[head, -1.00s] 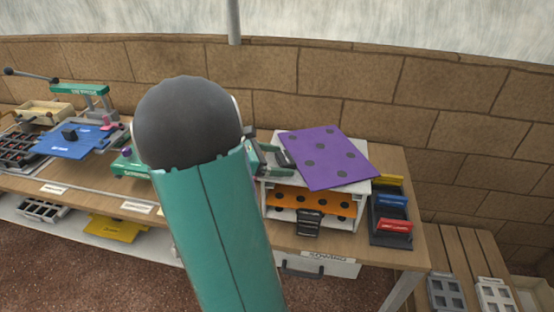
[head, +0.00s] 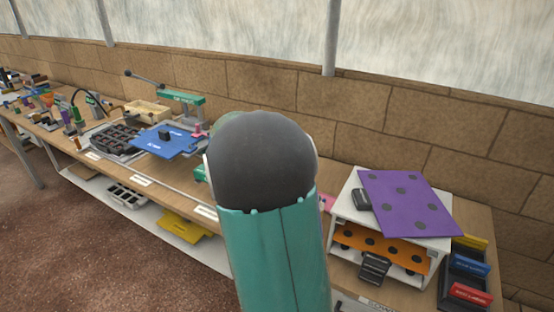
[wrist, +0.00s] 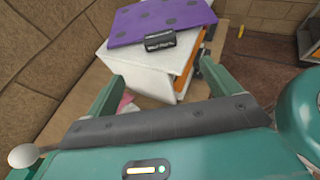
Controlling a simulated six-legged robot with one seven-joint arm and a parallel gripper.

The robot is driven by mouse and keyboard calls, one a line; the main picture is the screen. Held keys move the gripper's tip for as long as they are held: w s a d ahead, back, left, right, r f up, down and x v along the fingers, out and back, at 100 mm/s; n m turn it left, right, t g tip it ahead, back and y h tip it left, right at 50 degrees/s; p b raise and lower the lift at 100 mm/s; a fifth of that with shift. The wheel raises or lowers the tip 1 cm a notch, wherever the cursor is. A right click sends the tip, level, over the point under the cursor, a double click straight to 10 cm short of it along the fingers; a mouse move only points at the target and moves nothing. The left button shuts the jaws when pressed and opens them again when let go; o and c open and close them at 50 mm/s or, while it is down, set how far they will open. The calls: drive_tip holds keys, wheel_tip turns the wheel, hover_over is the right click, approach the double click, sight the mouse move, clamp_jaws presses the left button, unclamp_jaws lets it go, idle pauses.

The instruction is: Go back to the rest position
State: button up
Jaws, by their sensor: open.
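My gripper (wrist: 162,74) shows in the wrist view with its two teal fingers spread and nothing between them. A white rack (wrist: 140,68) with a purple spotted panel (wrist: 165,20) on top stands just beyond the fingertips, apart from them as far as I can tell. In the head view my own teal arm link with its dark round joint fills the middle and hides the gripper. The purple panel (head: 408,203) lies askew on the white rack (head: 345,208) to the right of the arm, with a black handle (head: 362,199) at its left edge.
An orange spotted panel (head: 385,247) sits inside the rack. A dark holder with yellow, blue and red pieces (head: 470,293) stands to its right. The long wooden bench (head: 180,187) carries a blue plate (head: 170,142) and a press. A brick wall (head: 340,105) runs behind. The brown floor at left is clear.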

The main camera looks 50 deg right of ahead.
drive_tip(key=s+a+r+m+t+y, duration=0.1)
drive_tip(key=a+m+t+y, duration=0.3)
drive_tip(key=a, duration=1.4)
drive_tip(key=a+r+m+t+y, duration=0.1)
drive_tip(key=a+m+t+y, duration=0.3)
drive_tip(key=a+t, duration=0.7)
drive_tip(key=a+y, duration=0.1)
drive_tip(key=a, duration=0.6)
drive_tip(key=shift+s+a+r+m+t, duration=0.2)
drive_tip(key=shift+s+a+m+t, duration=0.1)
drive_tip(key=shift+s+a, duration=0.1)
